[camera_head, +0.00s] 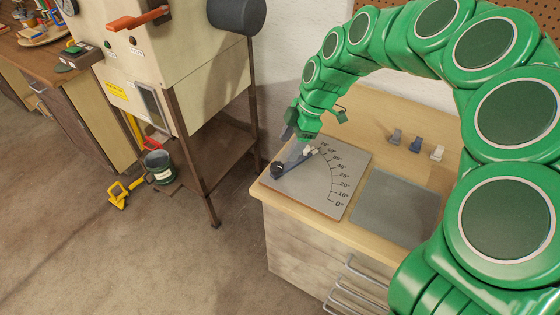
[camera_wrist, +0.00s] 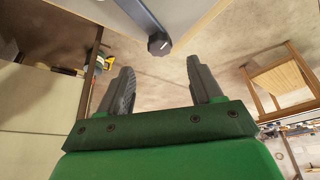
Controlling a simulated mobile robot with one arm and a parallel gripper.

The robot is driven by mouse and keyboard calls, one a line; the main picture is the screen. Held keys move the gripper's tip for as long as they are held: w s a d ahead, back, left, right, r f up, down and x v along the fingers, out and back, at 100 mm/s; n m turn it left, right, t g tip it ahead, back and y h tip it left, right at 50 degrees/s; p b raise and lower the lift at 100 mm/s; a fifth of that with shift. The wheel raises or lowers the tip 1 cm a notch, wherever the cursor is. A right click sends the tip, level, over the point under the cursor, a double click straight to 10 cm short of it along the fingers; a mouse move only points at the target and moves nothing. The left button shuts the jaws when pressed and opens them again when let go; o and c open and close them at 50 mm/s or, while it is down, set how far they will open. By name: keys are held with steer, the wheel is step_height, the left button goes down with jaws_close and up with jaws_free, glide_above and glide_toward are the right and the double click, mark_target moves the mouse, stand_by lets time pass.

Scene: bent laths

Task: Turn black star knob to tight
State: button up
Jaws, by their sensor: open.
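The black star knob (camera_head: 277,169) sits at the left corner of a grey angle board (camera_head: 318,195) with a degree scale, at the pivot end of a blue-grey arm (camera_head: 296,161). Its mark for tight or loose is too small to read. In the wrist view the knob (camera_wrist: 159,44) shows beyond the fingertips, between their lines, with the arm running up-left from it. My gripper (camera_head: 289,132) is above the board's far left edge in the head view, apart from the knob. In the wrist view my gripper (camera_wrist: 160,75) is open, with nothing between its fingers.
A grey mat (camera_head: 395,208) lies right of the board on the wooden cabinet top (camera_head: 365,110). Small blocks (camera_head: 415,144) stand behind it. A beige machine (camera_head: 190,70) on dark legs stands left, with a bucket (camera_head: 158,166) beside it. The floor in front is clear.

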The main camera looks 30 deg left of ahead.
mark_target(278, 165)
steer(key=shift+x, duration=3.85)
steer(key=c, duration=1.1)
steer(key=shift+o, duration=0.2)
